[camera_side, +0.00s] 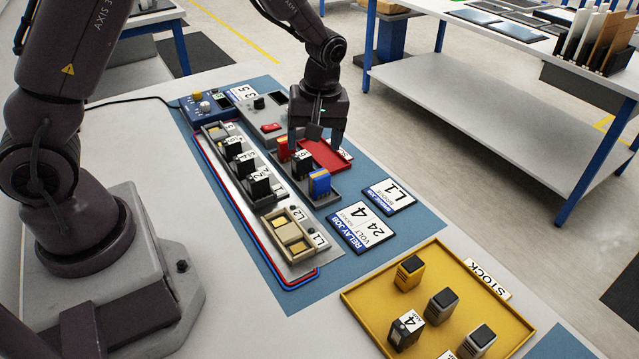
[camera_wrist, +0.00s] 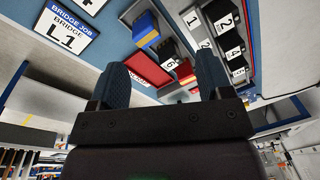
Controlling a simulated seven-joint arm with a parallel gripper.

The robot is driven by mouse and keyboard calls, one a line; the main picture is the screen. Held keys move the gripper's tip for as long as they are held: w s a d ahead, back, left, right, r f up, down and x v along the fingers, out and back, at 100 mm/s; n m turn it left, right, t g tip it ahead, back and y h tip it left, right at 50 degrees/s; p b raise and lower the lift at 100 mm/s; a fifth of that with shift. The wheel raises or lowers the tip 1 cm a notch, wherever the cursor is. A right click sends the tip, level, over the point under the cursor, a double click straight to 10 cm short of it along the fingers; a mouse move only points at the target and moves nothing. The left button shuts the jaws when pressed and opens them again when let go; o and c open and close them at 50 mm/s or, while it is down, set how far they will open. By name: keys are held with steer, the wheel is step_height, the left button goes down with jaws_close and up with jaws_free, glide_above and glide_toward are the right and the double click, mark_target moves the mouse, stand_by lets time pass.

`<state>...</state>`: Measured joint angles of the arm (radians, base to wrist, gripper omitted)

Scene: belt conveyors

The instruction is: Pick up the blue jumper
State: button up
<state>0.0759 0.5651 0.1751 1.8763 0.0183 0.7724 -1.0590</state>
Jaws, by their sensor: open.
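The blue jumper (camera_side: 319,184) is a blue block with an orange-yellow side. It stands at the near end of a dark tray on the blue mat; it also shows at the top of the wrist view (camera_wrist: 145,27). My gripper (camera_side: 316,138) is open and points down over the far part of that tray, behind and apart from the blue jumper. In the wrist view my open fingers (camera_wrist: 163,68) have nothing held between them. A black block marked 6 (camera_side: 301,163) and a red block (camera_side: 282,148) stand in the same tray.
A red tray (camera_side: 325,154) lies beside the dark tray. A rail with black numbered relays (camera_side: 248,170) runs to the left. Job cards (camera_side: 365,227) lie to the right. A yellow stock tray (camera_side: 372,322) with several blocks is at the front.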

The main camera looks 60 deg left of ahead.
mark_target(320, 174)
steer(key=f+n, duration=0.1)
steer(key=f, duration=0.3)
steer(key=w+a+f+n, duration=0.1)
steer(key=f+n, duration=0.1)
steer(key=f, duration=0.2)
steer(key=w+a+f+n, duration=0.1)
steer(key=f+n, duration=0.1)
steer(key=f, duration=0.2)
steer(key=shift+w+a+f+t, duration=0.1)
steer(key=shift+w+f+t, duration=0.15)
steer(key=shift+f+t, duration=0.15)
steer(key=c, duration=1)
